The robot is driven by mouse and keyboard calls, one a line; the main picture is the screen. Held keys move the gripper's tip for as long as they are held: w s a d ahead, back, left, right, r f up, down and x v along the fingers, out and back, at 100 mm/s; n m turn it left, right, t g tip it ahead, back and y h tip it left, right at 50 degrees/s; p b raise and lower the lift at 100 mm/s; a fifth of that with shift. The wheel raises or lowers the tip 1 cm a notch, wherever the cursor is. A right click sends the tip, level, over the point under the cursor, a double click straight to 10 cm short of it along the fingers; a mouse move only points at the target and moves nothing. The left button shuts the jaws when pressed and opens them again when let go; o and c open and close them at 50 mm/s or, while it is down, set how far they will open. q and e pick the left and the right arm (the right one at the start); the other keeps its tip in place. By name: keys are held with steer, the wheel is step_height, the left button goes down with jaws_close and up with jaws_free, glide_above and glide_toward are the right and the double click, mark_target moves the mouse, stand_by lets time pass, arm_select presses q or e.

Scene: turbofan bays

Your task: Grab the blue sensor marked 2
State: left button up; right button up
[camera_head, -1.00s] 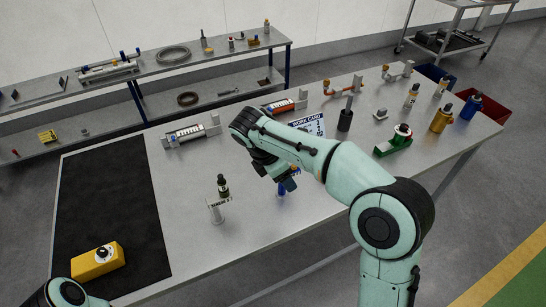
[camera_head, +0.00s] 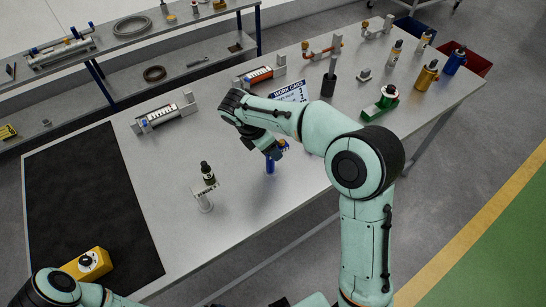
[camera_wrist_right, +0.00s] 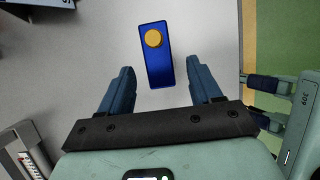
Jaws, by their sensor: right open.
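A blue piece with a round yellow top (camera_wrist_right: 157,60) stands between and just ahead of the fingertips in the right wrist view. In the head view its blue lower part (camera_head: 270,165) shows under my right gripper (camera_head: 274,150), partly covered. I cannot read a number on it. My right gripper (camera_wrist_right: 160,82) is open, with a dark blue finger on each side and clear gaps to the piece. Part of my left arm shows at the lower left, but its gripper does not.
A labelled white stand with a dark sensor (camera_head: 207,175) is left of the gripper. A black mat (camera_head: 85,205) and yellow box (camera_head: 87,262) lie further left. A work card (camera_head: 290,92), green fixture (camera_head: 381,103) and several bottles stand behind. The front table area is mostly clear.

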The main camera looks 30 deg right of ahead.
steer(key=x, duration=0.4)
steer(key=shift+d+f, duration=0.25)
steer(key=shift+d, duration=0.05)
steer(key=c, duration=1.2)
